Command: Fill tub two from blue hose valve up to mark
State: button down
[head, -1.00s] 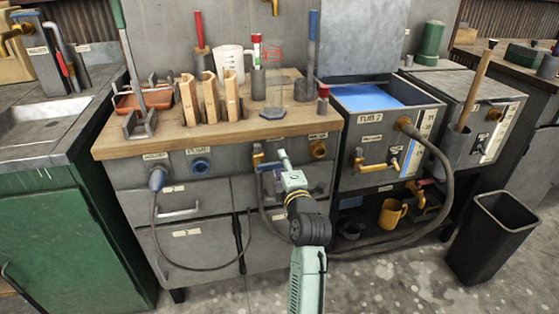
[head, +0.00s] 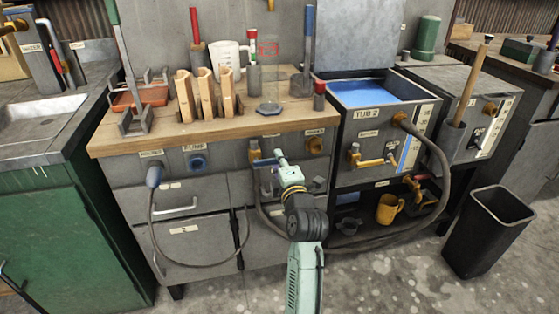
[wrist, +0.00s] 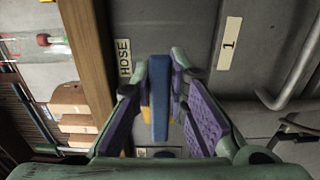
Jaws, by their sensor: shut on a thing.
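The blue hose valve handle (head: 263,162) is on the bench front, under the wooden top. My gripper (head: 279,154) is at it, and in the wrist view the blue handle (wrist: 160,98) stands between its purple-padded fingers, beside the HOSE label (wrist: 124,57). My gripper is shut on the handle. Tub 2 (head: 348,128) is right of the bench, with blue water (head: 375,92) inside. A grey hose (head: 443,165) runs from its orange-ringed fitting down toward the bench. The front gauge strip (head: 412,143) shows a blue band in its lower part. The exact mark is too small to read.
A brass drain tap (head: 372,160) is on the tub's front. A yellow mug (head: 390,209) stands on the shelf below. A black bin (head: 488,232) is on the floor at right.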

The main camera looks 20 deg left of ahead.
jog(key=shift+r+n+b, duration=0.1)
jog(key=shift+n+b, duration=0.2)
jog(key=shift+b, duration=0.15)
jog(key=r+n+b, duration=0.1)
jog(key=n+b, duration=0.1)
jog(key=b, duration=0.1)
jog(key=shift+s+a+r+n+b, duration=0.2)
jog(key=shift+r+n+b, duration=0.35)
jog(key=shift+n, duration=0.4)
jog(key=shift+s+a+r+n+b, duration=0.1)
jog(key=shift+a+r+n+b, duration=0.1)
jog(key=shift+r+n+b, duration=0.55)
jog(key=shift+f, duration=0.25)
jog(key=c, duration=1.6)
grip_release()
jog(key=shift+o, duration=0.2)
jog(key=v, duration=0.7)
jog(key=shift+s+d, duration=0.15)
jog(key=shift+s, duration=0.05)
